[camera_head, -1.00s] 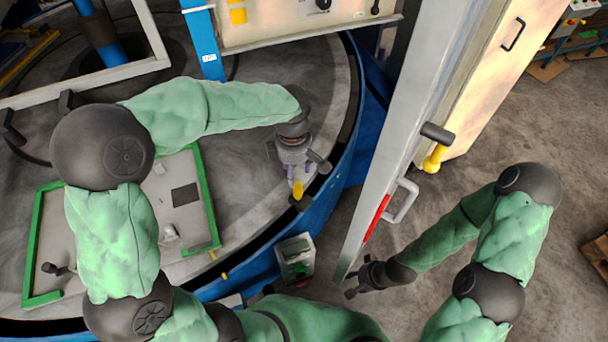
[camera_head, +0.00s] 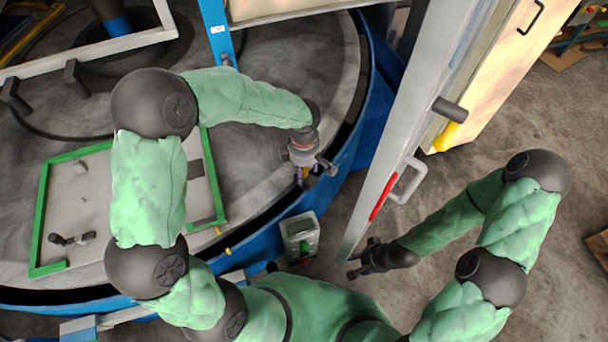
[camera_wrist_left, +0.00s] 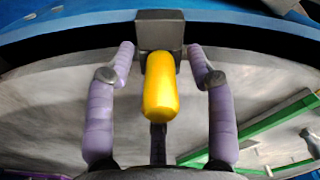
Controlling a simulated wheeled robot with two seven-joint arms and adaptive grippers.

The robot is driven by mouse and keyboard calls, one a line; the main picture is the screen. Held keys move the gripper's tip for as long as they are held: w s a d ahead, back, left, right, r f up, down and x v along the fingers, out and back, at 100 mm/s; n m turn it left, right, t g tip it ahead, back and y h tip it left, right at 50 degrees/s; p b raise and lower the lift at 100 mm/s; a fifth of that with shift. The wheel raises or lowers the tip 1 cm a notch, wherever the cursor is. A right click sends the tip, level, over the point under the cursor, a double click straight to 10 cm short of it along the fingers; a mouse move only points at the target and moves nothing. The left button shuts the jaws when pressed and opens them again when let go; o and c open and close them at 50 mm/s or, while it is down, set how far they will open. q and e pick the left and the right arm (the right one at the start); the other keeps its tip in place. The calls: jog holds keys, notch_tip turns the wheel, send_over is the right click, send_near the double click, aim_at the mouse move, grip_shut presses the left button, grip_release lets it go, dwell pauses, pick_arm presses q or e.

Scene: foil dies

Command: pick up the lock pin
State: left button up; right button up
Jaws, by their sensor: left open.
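The lock pin (camera_wrist_left: 163,88) has a yellow rounded handle and stands at a dark block (camera_wrist_left: 160,30) at the turntable's rim in the left wrist view. My left gripper (camera_wrist_left: 161,58) is open, with one lilac finger on each side of the yellow handle. Gaps show between the handle and both fingers. In the head view, my left gripper (camera_head: 306,174) is over the rim and hides most of the pin. My right gripper (camera_head: 358,262) is low beside the bottom of the pale door; its fingers are too small to read.
A green-edged plate (camera_head: 97,205) lies on the grey turntable (camera_head: 255,165), left of the gripper. A small grey box (camera_head: 299,236) stands outside the blue rim (camera_head: 377,105). The pale door (camera_head: 408,130) with a red-marked handle (camera_head: 408,182) stands upright at the right.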

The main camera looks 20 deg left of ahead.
pick_arm(q)
jog(key=shift+c, duration=0.3)
grip_shut()
